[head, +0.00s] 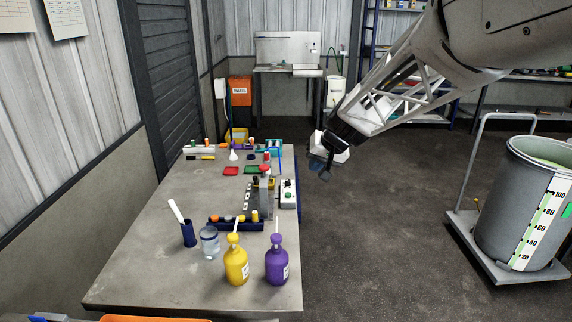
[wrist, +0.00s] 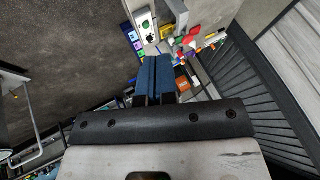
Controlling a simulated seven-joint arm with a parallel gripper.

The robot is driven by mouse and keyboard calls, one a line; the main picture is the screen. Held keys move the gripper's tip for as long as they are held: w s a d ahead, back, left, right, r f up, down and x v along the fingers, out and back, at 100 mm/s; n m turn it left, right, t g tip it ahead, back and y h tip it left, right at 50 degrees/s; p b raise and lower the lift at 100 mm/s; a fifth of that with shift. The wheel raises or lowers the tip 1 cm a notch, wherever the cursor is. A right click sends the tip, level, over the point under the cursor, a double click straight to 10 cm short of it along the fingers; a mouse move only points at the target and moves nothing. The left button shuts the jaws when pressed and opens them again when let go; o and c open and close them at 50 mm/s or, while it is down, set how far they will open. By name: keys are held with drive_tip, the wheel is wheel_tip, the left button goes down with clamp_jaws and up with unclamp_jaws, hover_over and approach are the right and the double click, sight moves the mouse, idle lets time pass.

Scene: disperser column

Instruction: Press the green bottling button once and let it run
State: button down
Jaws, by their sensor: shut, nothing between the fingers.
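The green bottling button (head: 288,196) sits on a small pale control box (head: 288,203) at the right edge of the grey table, beside the dispenser column. The box also shows at the top of the wrist view (wrist: 143,18), with the green button (wrist: 146,24) small on its face. My gripper (head: 322,170) hangs beyond the table's right edge, up and to the right of the box and apart from it. Its blue fingers (wrist: 155,72) are together in the wrist view, with nothing between them.
On the table (head: 165,262) stand a yellow pump bottle (head: 236,265), a purple pump bottle (head: 277,265), a clear jar (head: 210,243) and a dark blue rack (head: 222,226). A large grey drum (head: 508,215) stands on a platform at right. The floor between is clear.

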drive_tip(key=w+a+f+t, duration=0.15)
drive_tip(key=w+f, duration=0.25)
drive_tip(key=w, duration=0.5)
drive_tip(key=w+a+f, duration=0.2)
drive_tip(key=w+f, duration=0.1)
drive_tip(key=w, duration=0.5)
drive_tip(key=m, duration=0.2)
hover_over(289, 193)
wheel_tip(289, 193, down, 11)
drive_tip(key=shift+r+t+y, duration=0.15)
drive_tip(key=shift+t+y, duration=0.25)
drive_tip(key=shift+t, duration=0.05)
drive_tip(key=shift+f, duration=4.35)
